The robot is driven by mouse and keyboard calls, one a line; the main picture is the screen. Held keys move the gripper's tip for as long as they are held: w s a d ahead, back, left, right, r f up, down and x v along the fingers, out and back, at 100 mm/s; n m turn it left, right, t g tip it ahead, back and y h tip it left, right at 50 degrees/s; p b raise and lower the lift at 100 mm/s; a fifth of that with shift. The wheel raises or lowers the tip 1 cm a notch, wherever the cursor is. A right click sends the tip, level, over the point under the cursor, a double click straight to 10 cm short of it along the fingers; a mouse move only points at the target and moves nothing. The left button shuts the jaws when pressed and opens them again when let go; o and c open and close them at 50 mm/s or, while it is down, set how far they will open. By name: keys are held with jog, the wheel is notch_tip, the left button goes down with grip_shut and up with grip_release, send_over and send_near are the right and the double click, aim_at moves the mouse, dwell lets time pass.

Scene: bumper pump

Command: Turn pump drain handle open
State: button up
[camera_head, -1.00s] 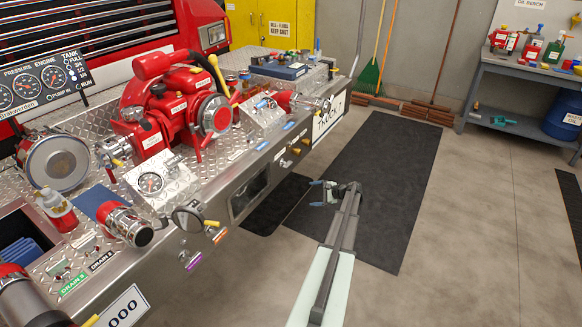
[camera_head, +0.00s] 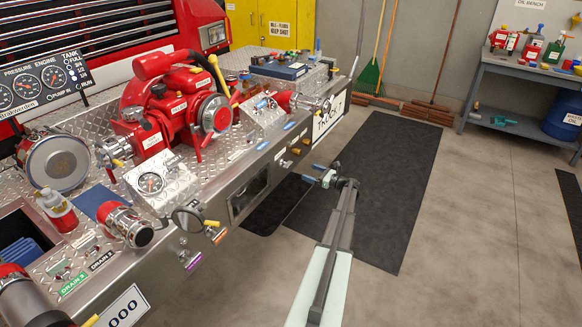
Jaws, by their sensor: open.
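The red pump (camera_head: 172,115) stands on the diamond-plate bumper deck (camera_head: 232,128). Small handles and labels are fitted around it, and I cannot tell for sure which is the pump drain handle. Two small levers (camera_head: 72,262) with green and black DRAIN labels sit at the deck's lower left. More small knobs (camera_head: 287,163) and coloured tags line the bumper's front face. My gripper (camera_head: 316,173) is open and empty in front of that face, above the dark floor mat, its fingers pointing left toward the bumper. It appears apart from every handle.
A red and silver nozzle (camera_head: 130,226), a bottle (camera_head: 57,210) and a gauge box (camera_head: 160,181) crowd the deck. A round disc (camera_head: 188,218) juts from the bumper's front. Open floor lies right of my arm. A workbench (camera_head: 535,72) stands at the back right.

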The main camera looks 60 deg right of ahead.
aim_at(290, 165)
jog(key=w, duration=1.2)
jog(key=c, duration=1)
